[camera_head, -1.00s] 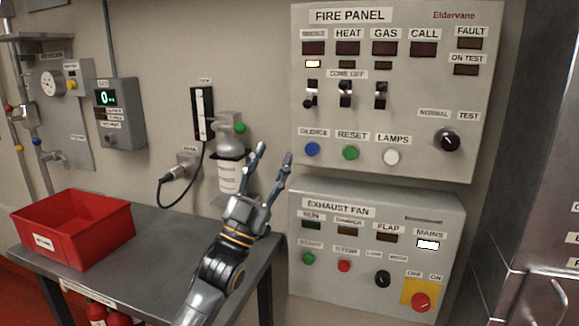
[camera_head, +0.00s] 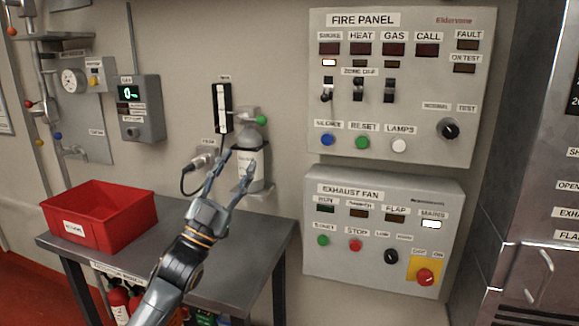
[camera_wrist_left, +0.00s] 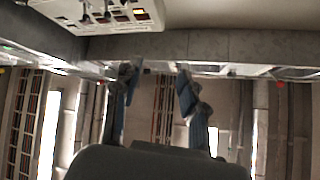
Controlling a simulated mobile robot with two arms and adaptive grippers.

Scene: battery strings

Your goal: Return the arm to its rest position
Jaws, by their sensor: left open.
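My left gripper (camera_head: 232,180) is open and empty in the head view. Its fingers point up, in front of the gas cylinder (camera_head: 250,158) and above the metal table. In the left wrist view the two fingers of the gripper (camera_wrist_left: 158,72) stand apart with nothing between them. My left arm comes up from the bottom of the head view. My right gripper is in neither view.
The fire panel (camera_head: 400,106) and the exhaust fan box (camera_head: 345,268) are on the wall to the right. A red bin (camera_head: 128,226) stands on the left of the metal table (camera_head: 225,262). A steel cabinet (camera_head: 530,190) is at the far right.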

